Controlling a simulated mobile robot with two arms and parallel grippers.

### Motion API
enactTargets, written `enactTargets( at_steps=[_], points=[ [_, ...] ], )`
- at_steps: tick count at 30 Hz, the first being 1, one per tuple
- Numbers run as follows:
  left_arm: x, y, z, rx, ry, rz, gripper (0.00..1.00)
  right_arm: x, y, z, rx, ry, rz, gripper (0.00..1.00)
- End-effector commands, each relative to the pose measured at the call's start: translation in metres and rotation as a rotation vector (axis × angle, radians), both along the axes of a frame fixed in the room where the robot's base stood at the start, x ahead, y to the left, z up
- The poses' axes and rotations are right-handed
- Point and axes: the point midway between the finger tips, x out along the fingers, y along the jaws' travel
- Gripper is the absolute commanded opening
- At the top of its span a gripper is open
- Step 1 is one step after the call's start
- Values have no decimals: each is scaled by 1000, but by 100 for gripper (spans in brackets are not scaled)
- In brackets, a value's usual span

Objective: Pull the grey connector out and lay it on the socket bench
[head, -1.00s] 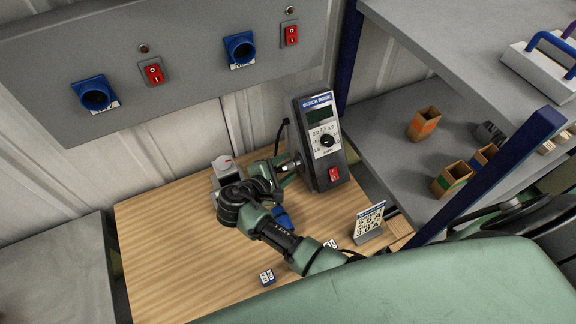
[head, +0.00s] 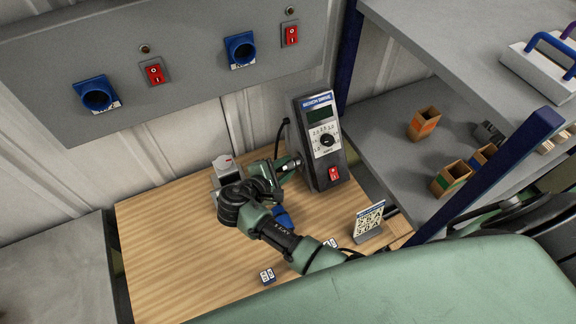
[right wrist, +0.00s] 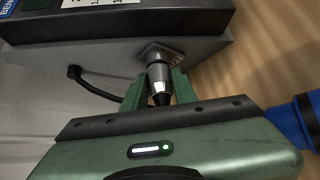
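The grey connector (right wrist: 159,80) is a silvery plug with a dark rear end, seated in the side of the bench supply unit (head: 320,140). My right gripper (right wrist: 160,88) has its green fingers close on both sides of the connector and appears shut on it; the gripper (head: 287,168) also shows in the head view, partly covering the connector. A wooden bench top (head: 160,250) lies below. A grey wall panel (head: 200,50) carries two blue sockets, one on the left (head: 97,95) and one on the right (head: 241,50). My left gripper is out of view.
A blue part (head: 282,217) lies near the gripper. A small sign (head: 369,219) stands at right. Shelves (head: 385,130) with wooden boxes flank the bench. The bench's left side is clear.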

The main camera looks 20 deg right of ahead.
Motion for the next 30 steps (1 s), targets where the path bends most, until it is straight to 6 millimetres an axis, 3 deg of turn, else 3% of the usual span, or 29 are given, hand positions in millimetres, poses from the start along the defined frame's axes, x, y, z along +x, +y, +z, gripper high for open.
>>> enactTargets(
  at_steps=[2, 30],
  points=[
    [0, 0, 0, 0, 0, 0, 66, 0, 0, 0, 1, 1, -1, 45],
    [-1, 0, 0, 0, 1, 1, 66, -1, 11, 0, 1, 0, -1, 45]
  ],
)
